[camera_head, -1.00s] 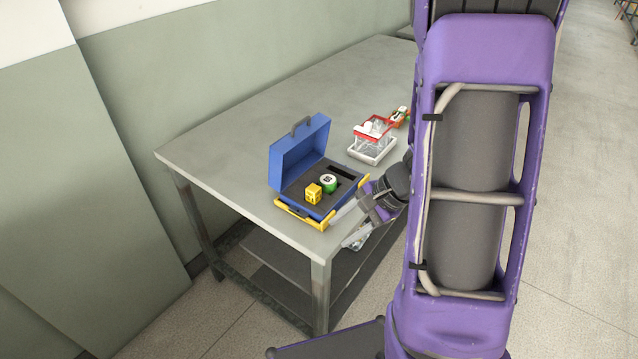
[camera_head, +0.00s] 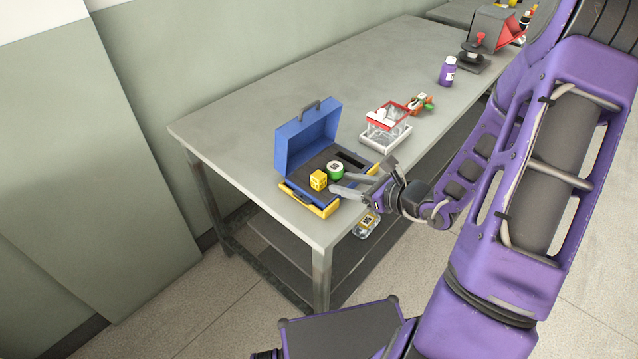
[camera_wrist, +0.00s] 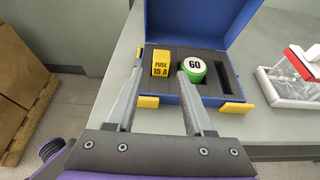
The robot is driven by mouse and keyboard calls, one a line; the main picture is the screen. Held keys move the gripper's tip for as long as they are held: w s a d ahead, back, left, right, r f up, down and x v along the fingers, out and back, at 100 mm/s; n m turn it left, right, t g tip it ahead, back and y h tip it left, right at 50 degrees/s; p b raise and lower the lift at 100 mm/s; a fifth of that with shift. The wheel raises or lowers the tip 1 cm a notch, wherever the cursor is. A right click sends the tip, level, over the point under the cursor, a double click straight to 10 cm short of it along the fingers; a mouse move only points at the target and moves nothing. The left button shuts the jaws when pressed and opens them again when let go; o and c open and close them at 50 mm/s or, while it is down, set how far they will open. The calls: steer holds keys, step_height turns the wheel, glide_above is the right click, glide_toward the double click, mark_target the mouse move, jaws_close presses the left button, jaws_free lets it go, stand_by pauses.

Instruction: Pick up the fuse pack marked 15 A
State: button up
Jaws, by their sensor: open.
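The yellow fuse pack marked 15 A (camera_wrist: 162,64) sits upright in a slot of the dark foam inside the open blue case (camera_head: 309,131). It also shows in the head view (camera_head: 318,180). A green roll with a white top marked 60 (camera_wrist: 193,66) sits in the foam just to its right. My gripper (camera_wrist: 159,72) is open and empty in front of the case. In the wrist view its fingers reach over the case's front edge, and the pack lies between and beyond their tips. In the head view the gripper (camera_head: 339,184) is at the case's right front side.
A purple bottle (camera_head: 447,71) and a grey and red device (camera_head: 490,35) are farther back on the table (camera_head: 240,119). The table left of the case is clear.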

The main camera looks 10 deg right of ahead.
mark_target(323, 178)
steer(key=x, duration=1)
steer(key=shift+d+f, duration=0.15)
steer(key=shift+d, duration=0.05)
jaws_close()
